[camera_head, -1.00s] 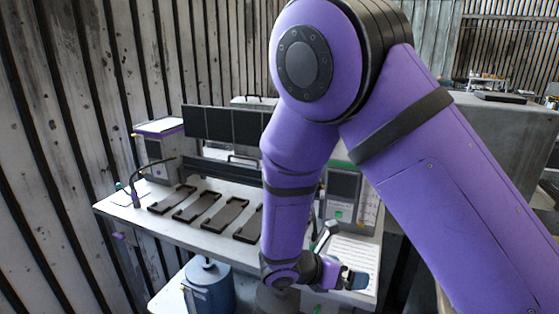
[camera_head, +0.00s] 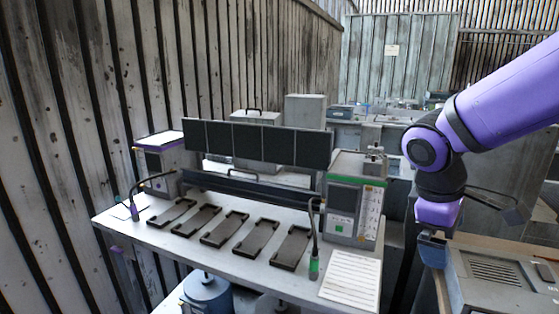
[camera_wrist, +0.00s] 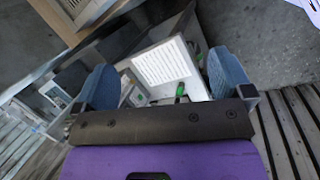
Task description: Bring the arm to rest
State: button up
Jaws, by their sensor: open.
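My gripper shows in the wrist view (camera_wrist: 160,85) with its two blue fingers wide apart and nothing between them. In the head view my gripper (camera_head: 433,250) hangs at the right, pointing down, beside the bench's right side and close to a grey machine. My purple arm reaches in from the right edge. Through the gap between the fingers, the wrist view shows the bench with a printed sheet (camera_wrist: 166,62) well below.
The white bench (camera_head: 170,238) carries several dark trays (camera_head: 224,228), a dark panel screen (camera_head: 258,143), a green-topped instrument (camera_head: 352,200) and a printed sheet (camera_head: 350,282). A grey vented machine (camera_head: 495,272) stands at the right. A blue container (camera_head: 208,293) is below the bench.

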jog(key=s+d+r+m+t+y, duration=0.2)
jog(key=s+r+m+t, duration=0.3)
jog(key=s+r+m, duration=0.4)
jog(key=shift+s+d+y, duration=0.3)
jog(key=shift+s+y, duration=0.4)
jog(key=shift+y, duration=0.2)
jog(key=shift+f, duration=0.1)
dwell(0.6)
